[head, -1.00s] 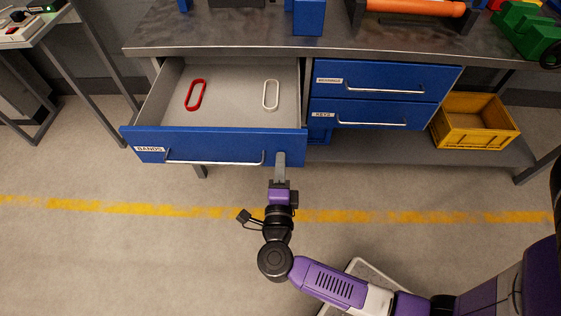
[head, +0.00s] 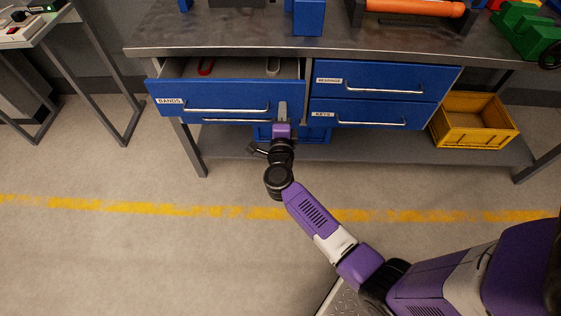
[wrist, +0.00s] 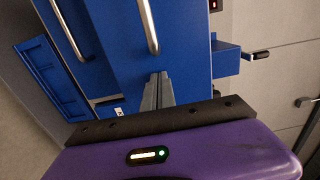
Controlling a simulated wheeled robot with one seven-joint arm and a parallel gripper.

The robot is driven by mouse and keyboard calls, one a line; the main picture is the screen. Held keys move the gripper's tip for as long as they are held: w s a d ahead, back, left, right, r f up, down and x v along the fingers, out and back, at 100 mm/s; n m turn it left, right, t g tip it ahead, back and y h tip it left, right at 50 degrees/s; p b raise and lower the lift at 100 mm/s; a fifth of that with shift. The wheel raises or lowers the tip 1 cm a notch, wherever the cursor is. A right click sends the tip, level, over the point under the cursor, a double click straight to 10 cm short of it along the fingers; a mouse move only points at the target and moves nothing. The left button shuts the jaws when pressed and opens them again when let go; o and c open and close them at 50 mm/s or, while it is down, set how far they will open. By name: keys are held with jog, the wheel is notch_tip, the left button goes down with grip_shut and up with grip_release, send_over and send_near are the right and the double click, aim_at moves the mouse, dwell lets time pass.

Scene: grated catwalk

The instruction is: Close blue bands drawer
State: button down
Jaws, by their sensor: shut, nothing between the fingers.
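The blue drawer labelled BANDS (head: 225,96) is partly open under the left side of the workbench. A narrow strip of its inside shows, with the ends of a red band (head: 206,67) and a white band (head: 273,67). Its silver bar handle (head: 228,108) runs along the front. My gripper (head: 283,108) is shut and empty, with its fingertips at the right part of the drawer front, right of the handle. In the wrist view the closed fingers (wrist: 158,90) point at the blue front beside a silver handle; contact looks likely but is hard to confirm.
Two shut blue drawers, the upper one (head: 385,78) and KEYS (head: 372,114), sit to the right. A yellow crate (head: 474,120) stands on the lower shelf (head: 400,148). The workbench top (head: 240,38) is above. The floor in front is clear, with a yellow line.

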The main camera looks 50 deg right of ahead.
jog(key=b+x, duration=0.1)
jog(key=x, duration=0.9)
jog(key=shift+b, duration=0.4)
jog(key=shift+w+d, duration=0.3)
jog(key=shift+d, duration=0.1)
jog(key=shift+r, duration=0.1)
jog(key=shift+d+r, duration=0.1)
jog(key=shift+d, duration=0.05)
jog(key=shift+f+p+v, duration=0.2)
jog(key=shift+p+v, duration=0.8)
jog(key=shift+v, duration=3.1)
jog(key=shift+w, duration=0.1)
